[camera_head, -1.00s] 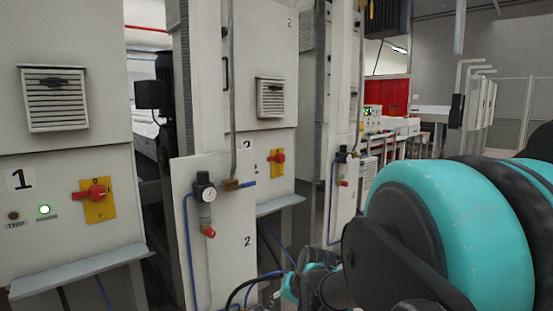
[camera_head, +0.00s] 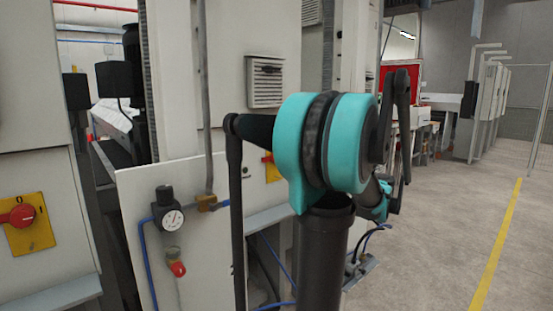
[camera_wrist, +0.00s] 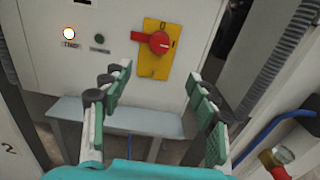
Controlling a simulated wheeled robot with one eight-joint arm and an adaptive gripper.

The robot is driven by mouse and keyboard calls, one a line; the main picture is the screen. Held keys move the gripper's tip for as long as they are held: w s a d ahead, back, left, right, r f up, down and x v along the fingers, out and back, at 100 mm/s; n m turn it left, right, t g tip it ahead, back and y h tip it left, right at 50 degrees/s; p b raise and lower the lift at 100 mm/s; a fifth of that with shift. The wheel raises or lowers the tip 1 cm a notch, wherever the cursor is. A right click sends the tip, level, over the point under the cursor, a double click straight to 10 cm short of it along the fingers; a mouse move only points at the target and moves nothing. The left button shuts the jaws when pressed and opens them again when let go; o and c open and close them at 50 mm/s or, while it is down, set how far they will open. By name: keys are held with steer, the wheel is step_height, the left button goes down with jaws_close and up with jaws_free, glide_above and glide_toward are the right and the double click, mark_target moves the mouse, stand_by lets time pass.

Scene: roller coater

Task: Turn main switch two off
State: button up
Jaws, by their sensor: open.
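Main switch two is a red rotary knob (camera_wrist: 159,42) on a yellow plate (camera_wrist: 153,64), up ahead in the wrist view. Its handle lies roughly level, pointing left, with an O mark above it. In the head view, only a sliver of a yellow plate (camera_head: 271,169) shows behind my arm, so the knob there is mostly hidden. My gripper (camera_wrist: 160,80) is open and empty in the wrist view. Its fingers are spread to either side, just below the switch, apart from it.
A lit lamp (camera_wrist: 69,33) and a dark green button (camera_wrist: 99,38) are left of the switch. A grey ledge (camera_wrist: 120,117) juts out below. A regulator with a gauge (camera_head: 168,217) and blue hoses stands left of my arm. The floor at right is clear.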

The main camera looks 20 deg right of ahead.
steer(key=x, duration=1.7)
steer(key=c, duration=1.2)
steer(key=shift+o, duration=0.2)
steer(key=shift+n, duration=0.3)
steer(key=shift+a+f+n, duration=0.1)
steer(key=shift+n, duration=8.5)
